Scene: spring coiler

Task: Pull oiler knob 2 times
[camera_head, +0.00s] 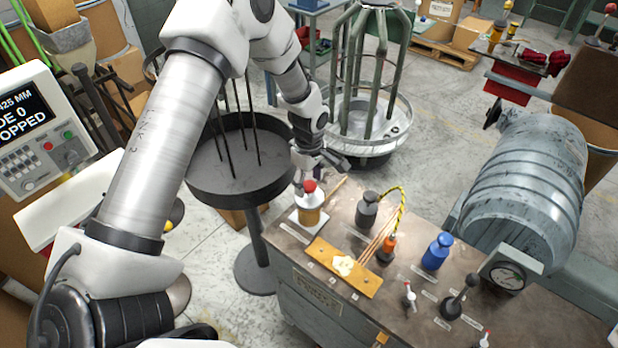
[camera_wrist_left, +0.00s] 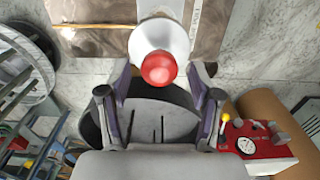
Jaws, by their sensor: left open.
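The oiler (camera_head: 311,214) stands upright at the far left corner of the bench, with an amber body, a white top and a red knob (camera_head: 309,186). My left gripper (camera_head: 320,170) is open just above and behind the oiler in the head view. In the left wrist view the red knob (camera_wrist_left: 158,69) and the white top (camera_wrist_left: 160,39) show in front of the spread fingers of the left gripper (camera_wrist_left: 161,77). The knob lies in line with the gap; I cannot tell whether a finger touches it. My right gripper is out of view.
On the bench (camera_head: 285,235) stand a dark bottle (camera_head: 367,210), a blue bottle (camera_head: 436,252), an orange-based tool with a yellow-black cord (camera_head: 387,248) and small levers (camera_head: 455,303). A round dark tray (camera_head: 215,190) stands left of the bench, a grey motor (camera_head: 525,180) right.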

